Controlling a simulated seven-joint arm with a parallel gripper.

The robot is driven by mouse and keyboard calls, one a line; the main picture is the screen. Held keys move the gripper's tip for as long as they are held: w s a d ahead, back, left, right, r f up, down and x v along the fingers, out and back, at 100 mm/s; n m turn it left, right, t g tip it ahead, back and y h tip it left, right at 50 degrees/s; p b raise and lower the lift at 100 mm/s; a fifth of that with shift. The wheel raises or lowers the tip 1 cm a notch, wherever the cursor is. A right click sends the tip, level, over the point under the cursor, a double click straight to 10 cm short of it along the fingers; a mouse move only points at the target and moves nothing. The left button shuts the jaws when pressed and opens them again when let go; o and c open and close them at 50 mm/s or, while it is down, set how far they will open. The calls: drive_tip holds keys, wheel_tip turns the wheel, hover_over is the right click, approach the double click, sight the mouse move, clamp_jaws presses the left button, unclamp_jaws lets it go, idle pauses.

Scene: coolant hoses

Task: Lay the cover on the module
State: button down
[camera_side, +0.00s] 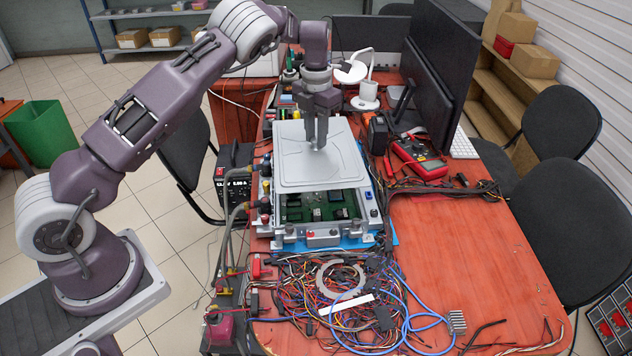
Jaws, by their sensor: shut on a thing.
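The cover (303,178) is a flat light-grey plate with rounded corners and a raised outline on top. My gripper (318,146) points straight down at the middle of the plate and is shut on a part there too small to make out. The module (318,236) is a silver frame on the red table with a green circuit board (318,205) inside. The cover is over the rear part of the module, and the front strip of the board is uncovered. I cannot tell whether the cover touches the frame.
Hoses (232,222) with fittings run along the module's left side. A tangle of wires (340,305) lies in front. A red multimeter (420,160) and monitors (436,75) stand to the right. The table's front right is mostly clear.

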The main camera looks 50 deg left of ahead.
wheel_tip(320, 180, down, 10)
drive_tip(key=shift+r, duration=0.1)
drive_tip(key=shift+f, duration=0.2)
drive_tip(key=shift+f, duration=0.25)
drive_tip(key=c, duration=1.2)
unclamp_jaws()
wheel_tip(320, 180, up, 13)
drive_tip(key=shift+r, duration=0.1)
